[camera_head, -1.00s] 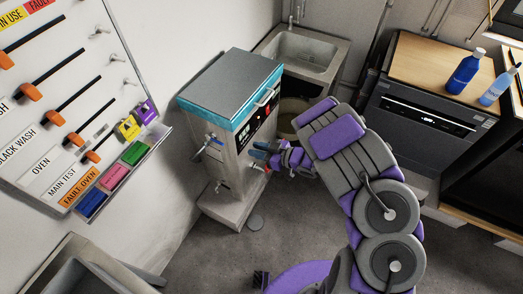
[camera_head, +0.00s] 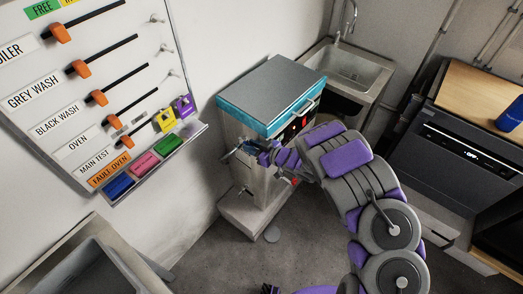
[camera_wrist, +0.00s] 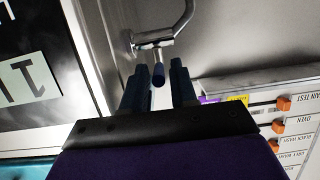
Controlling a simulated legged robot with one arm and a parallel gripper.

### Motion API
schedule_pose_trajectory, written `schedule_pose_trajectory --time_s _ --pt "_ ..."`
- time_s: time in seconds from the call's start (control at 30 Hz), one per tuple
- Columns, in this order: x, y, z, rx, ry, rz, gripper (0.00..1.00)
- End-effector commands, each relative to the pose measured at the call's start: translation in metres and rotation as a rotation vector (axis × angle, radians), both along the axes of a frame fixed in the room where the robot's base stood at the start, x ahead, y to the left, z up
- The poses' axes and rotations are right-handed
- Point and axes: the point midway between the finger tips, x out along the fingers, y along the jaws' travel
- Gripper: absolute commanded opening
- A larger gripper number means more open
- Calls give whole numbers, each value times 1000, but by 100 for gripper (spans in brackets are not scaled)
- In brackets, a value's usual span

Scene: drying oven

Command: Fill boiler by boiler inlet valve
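The boiler (camera_head: 255,188) is a steel box with a teal band and grey lid, standing on a base near the wall. Its inlet valve (camera_head: 232,155) is on the left side, near the top. In the wrist view the valve shows as a metal pipe bend with a short blue-tipped handle (camera_wrist: 158,72). My gripper (camera_head: 250,148) is at the boiler's upper left side, close to the valve. In the wrist view my gripper (camera_wrist: 160,66) is open, with the blue handle between or just beyond its fingertips. I cannot tell whether they touch. Another tap sits lower on the boiler (camera_head: 243,191).
A wall board (camera_head: 90,80) with orange sliders is on the left. A sink (camera_head: 360,68) stands behind the boiler, and another basin (camera_head: 85,265) is at the lower left. A dark appliance (camera_head: 455,150) is on the right.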

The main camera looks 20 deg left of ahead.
Motion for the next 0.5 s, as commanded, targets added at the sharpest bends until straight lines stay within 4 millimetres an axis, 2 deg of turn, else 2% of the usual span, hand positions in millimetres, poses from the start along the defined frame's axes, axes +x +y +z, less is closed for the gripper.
schedule_pose_trajectory --time_s 0.4,0.5 --pt "4 7 -1 3 -3 -1 27" --pt "4 8 -1 2 -3 0 20"
